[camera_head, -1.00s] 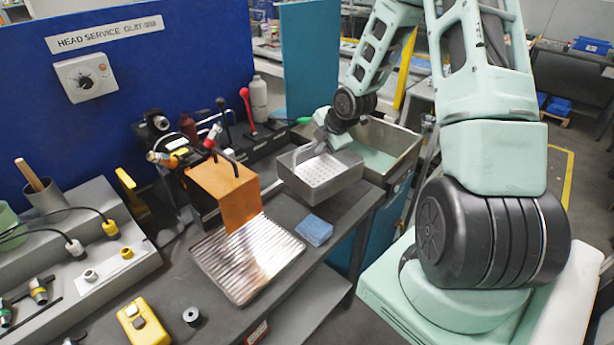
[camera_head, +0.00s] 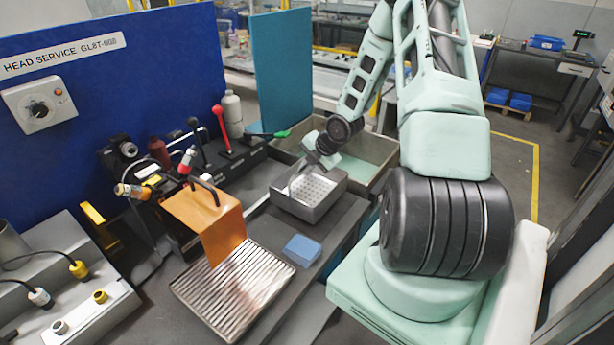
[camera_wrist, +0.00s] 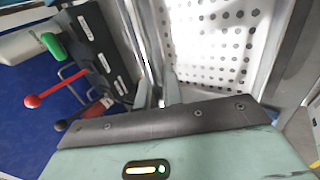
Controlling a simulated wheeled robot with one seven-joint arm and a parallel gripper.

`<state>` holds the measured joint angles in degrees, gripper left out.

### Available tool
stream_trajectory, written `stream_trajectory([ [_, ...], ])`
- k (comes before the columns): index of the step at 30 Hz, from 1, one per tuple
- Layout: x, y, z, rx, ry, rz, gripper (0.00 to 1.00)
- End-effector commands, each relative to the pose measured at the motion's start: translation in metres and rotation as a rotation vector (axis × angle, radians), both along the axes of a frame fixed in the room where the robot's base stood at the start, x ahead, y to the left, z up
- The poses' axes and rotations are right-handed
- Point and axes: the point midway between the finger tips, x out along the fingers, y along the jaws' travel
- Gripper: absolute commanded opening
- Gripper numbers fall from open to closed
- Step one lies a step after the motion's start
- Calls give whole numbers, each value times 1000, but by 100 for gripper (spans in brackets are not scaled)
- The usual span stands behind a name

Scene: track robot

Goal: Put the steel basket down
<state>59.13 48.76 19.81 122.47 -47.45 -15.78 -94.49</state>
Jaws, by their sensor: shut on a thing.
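The steel basket (camera_head: 322,207) is a grey box with a perforated floor, at the right end of the dark bench, just in front of the sink-like tank. My gripper (camera_head: 312,166) is at its back left rim and is shut on it. In the wrist view the basket's perforated floor (camera_wrist: 212,45) fills the upper right, and its rim runs down to my gripper (camera_wrist: 160,95). The fingertips are mostly hidden. The basket looks level; I cannot tell whether its underside touches the bench.
A ribbed metal tray (camera_head: 235,290) lies in front, with an orange plate (camera_head: 212,222) over its back. A blue sponge (camera_head: 302,249) lies on the bench beside the tray. The steel tank (camera_head: 358,170) is behind the basket. Red and black levers (camera_head: 221,125) stand at the back.

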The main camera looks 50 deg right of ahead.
Motion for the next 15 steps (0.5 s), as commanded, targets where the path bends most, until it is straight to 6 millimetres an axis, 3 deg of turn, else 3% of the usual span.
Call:
stream_trajectory([
  [6, 0, 1, -27, 2, 1, 0, 0],
  [15, 0, 0, -32, 0, -1, 1, 0],
])
